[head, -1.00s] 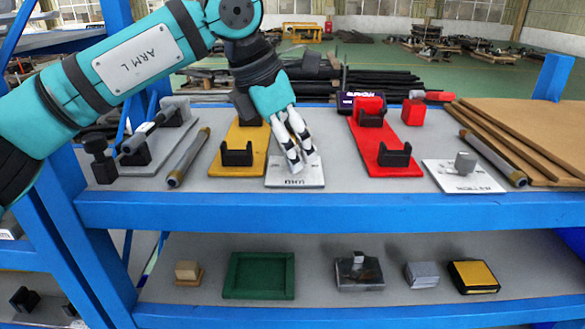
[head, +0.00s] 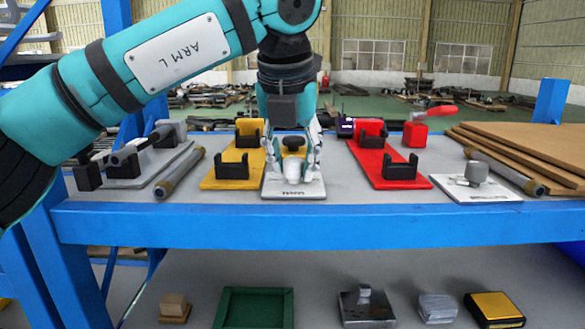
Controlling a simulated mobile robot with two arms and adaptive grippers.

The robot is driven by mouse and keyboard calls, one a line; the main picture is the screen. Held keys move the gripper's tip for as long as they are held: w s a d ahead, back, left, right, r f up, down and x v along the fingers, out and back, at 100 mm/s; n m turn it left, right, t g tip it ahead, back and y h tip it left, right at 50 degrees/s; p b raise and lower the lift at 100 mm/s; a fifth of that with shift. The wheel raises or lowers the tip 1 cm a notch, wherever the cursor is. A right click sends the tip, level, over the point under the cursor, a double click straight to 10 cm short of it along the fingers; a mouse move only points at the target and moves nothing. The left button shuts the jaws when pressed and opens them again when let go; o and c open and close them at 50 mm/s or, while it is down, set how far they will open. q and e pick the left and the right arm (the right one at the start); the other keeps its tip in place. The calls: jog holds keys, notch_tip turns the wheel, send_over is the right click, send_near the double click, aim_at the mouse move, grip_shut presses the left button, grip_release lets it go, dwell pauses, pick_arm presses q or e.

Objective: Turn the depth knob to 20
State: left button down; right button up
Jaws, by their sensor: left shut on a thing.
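A flat white plate (head: 308,191) with dark lettering along its front edge lies on the upper shelf, between a yellow stand and a red stand. My left gripper (head: 293,172) points down over this plate, its white fingers on either side of a pale knob (head: 293,180). It is shut on the knob, which the fingers partly hide. I cannot read the knob's setting. A second white plate (head: 505,194) with a grey knob (head: 476,172) lies at the right. My right gripper is not in view.
The yellow stand (head: 212,183) is close left of the held knob; the red stand (head: 385,162) is to the right. Grey-brown rods (head: 180,172) and (head: 503,171) lie farther out. Brown boards (head: 540,150) fill the right end. A blue beam (head: 330,226) edges the shelf.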

pick_arm(q)
jog(key=n+y, duration=0.1)
jog(key=n, duration=0.1)
jog(key=shift+n+b, duration=0.3)
jog(key=shift+n, duration=0.1)
jog(key=n+y, duration=0.1)
jog(key=n, duration=0.1)
jog(key=shift+d+n, duration=0.1)
jog(key=shift+n, duration=0.3)
jog(key=shift+n+y, duration=0.5)
jog(key=shift+n, duration=0.7)
jog(key=shift+n+g+y+p, duration=0.3)
jog(key=shift+n+g+p, duration=0.25)
jog(key=shift+n, duration=0.75)
jog(key=c, duration=1)
grip_release()
jog(key=shift+d, duration=0.1)
jog(key=shift+r, duration=0.1)
